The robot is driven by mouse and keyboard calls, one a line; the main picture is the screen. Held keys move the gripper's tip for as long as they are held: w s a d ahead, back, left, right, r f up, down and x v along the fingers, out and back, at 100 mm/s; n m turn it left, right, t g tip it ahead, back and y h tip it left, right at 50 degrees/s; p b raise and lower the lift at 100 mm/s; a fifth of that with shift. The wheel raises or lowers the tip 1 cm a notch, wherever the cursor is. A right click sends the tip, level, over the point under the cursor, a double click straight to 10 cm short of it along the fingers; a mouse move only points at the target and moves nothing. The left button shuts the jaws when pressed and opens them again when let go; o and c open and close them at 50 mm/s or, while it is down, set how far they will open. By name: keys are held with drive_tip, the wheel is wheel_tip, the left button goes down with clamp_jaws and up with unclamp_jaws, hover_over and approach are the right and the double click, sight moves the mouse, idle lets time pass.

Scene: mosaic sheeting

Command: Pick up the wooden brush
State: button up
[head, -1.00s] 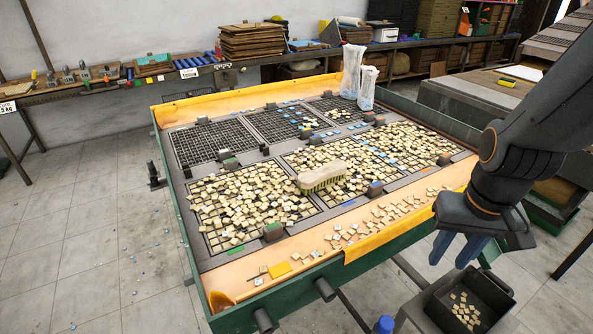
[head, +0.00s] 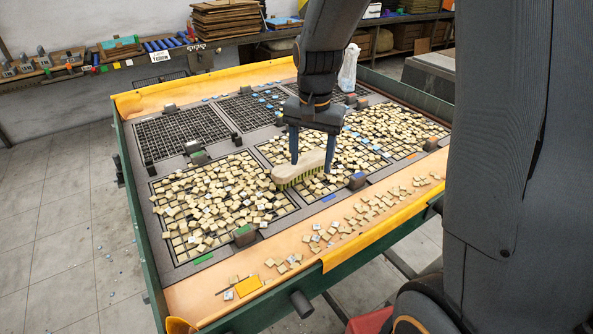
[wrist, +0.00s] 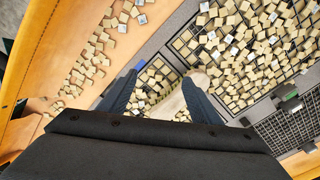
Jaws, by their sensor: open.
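The wooden brush (head: 300,169) has a pale wooden back and yellow-green bristles. It lies across the bar between two tile-filled grid panels on the table. My gripper (head: 312,168) is open above it, with one blue finger at each side of the brush in the head view. In the wrist view, the brush (wrist: 172,105) shows between the two blue fingers of the gripper (wrist: 160,95), partly hidden by the wrist housing. I cannot tell whether the fingers touch it.
Loose beige tiles (head: 215,205) cover the front grids around the brush. The green-edged table (head: 138,235) has small blocks standing along its grid frames. A clear bag (head: 348,68) stands at the back. A yellow square (head: 248,286) lies at the front edge.

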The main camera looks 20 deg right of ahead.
sight(300, 162)
drive_tip(key=w+m, duration=0.2)
drive_tip(key=w, duration=0.1)
drive_tip(key=w+f+m, duration=0.1)
drive_tip(key=w+m, duration=0.1)
drive_tip(key=w, duration=0.2)
drive_tip(key=w+f+m+b, duration=0.1)
drive_tip(key=w+m, duration=0.1)
drive_tip(key=w, duration=0.2)
drive_tip(key=shift+a+f+g, duration=0.15)
drive_tip(key=shift+a+g, duration=0.15)
wheel_tip(300, 162, down, 2)
drive_tip(key=shift+f, duration=0.15)
drive_tip(key=f+p, duration=0.1)
drive_tip(key=f, duration=0.1)
drive_tip(key=f+p, duration=0.1)
drive_tip(key=f, duration=0.1)
drive_tip(key=shift+s+d, duration=0.15)
drive_tip(key=shift+d, duration=0.25)
drive_tip(key=shift+f, duration=0.7)
drive_tip(key=c, duration=1.2)
wheel_tip(300, 162, up, 10)
drive_tip(key=shift+r+b, duration=0.1)
drive_tip(key=shift+b, duration=0.9)
